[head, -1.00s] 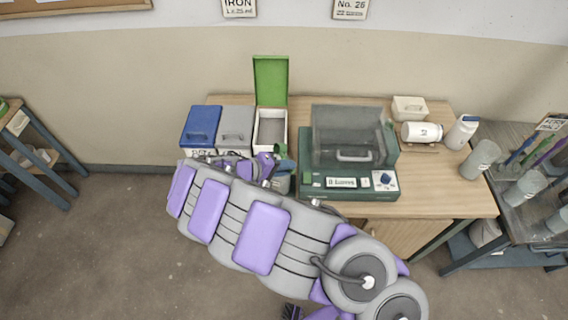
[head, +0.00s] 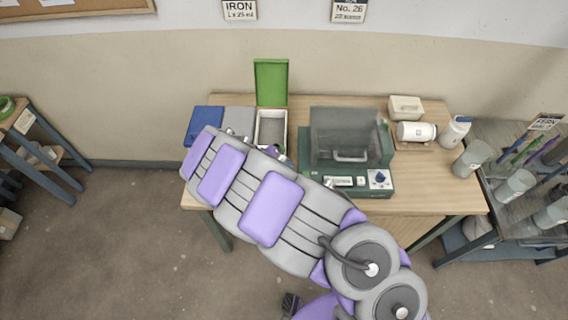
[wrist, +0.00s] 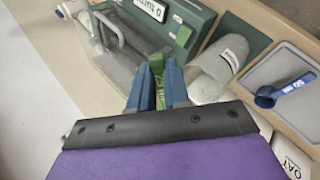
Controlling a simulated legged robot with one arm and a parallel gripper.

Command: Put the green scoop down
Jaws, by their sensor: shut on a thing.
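In the wrist view my gripper (wrist: 159,82) is shut on the green scoop (wrist: 158,84). Only a narrow green part shows between the dark blue fingers, and the rest of the scoop is hidden. The held scoop is beside the green scale (wrist: 190,18) and its clear cover. In the head view my arm hides the gripper and the scoop.
An open bin (head: 261,130) with a raised green lid (head: 271,82) stands left of the scale. A pale labelled jar (wrist: 220,68) is close to the gripper. The table's right front (head: 430,200) is clear.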

